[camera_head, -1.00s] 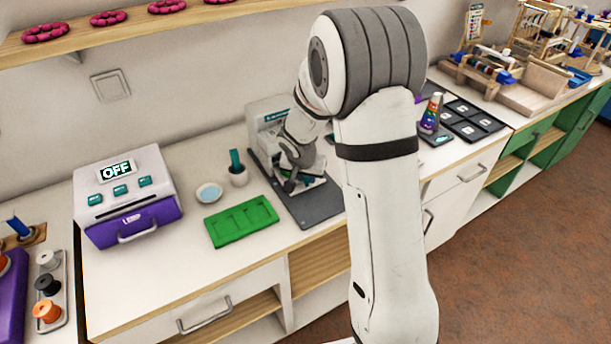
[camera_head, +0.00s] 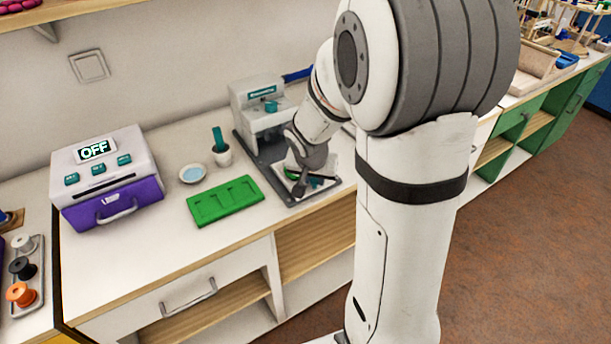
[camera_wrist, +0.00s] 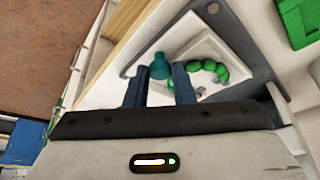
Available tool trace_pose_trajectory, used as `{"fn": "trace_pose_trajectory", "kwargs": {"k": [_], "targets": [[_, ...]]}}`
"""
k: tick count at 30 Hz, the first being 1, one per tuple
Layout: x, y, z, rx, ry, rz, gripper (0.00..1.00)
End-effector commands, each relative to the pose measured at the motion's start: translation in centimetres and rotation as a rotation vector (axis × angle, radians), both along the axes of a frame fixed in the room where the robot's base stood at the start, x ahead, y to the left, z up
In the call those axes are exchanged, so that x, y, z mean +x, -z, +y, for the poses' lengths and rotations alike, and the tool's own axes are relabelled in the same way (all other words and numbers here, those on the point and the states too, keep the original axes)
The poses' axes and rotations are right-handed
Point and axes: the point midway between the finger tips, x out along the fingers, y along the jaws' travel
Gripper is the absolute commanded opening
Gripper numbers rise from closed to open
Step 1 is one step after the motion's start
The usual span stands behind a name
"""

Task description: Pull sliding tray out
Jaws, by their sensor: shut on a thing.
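The sliding tray (camera_head: 322,184) is a white plate drawn forward of the press (camera_head: 262,106), over the dark grey base. In the wrist view the white tray (camera_wrist: 208,46) carries a curved row of green beads (camera_wrist: 216,72). A teal knob (camera_wrist: 160,66) sits between my fingers at the tray's edge. My gripper (camera_wrist: 161,82) is shut on this knob. In the head view my gripper (camera_head: 299,188) is low over the front of the tray, and it and my wrist hide part of the tray and the knob.
A green moulded board (camera_head: 225,201) lies left of the press base. A purple and white machine reading OFF (camera_head: 108,180) is farther left. The counter's front edge is close to the base.

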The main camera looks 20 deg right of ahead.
Motion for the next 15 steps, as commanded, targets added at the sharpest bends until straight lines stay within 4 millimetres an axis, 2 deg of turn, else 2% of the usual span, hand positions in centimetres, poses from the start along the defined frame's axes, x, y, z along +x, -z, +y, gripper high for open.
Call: {"fn": "trace_pose_trajectory", "kwargs": {"k": [9,10,15], "targets": [[-0.36,-0.02,-0.22,-0.001,0.006,0.008,0.0],[-0.36,-0.01,-0.24,-0.001,0.006,0.008,0.24],[-0.31,-0.01,-0.23,-0.001,0.006,0.006,0.38]]}}
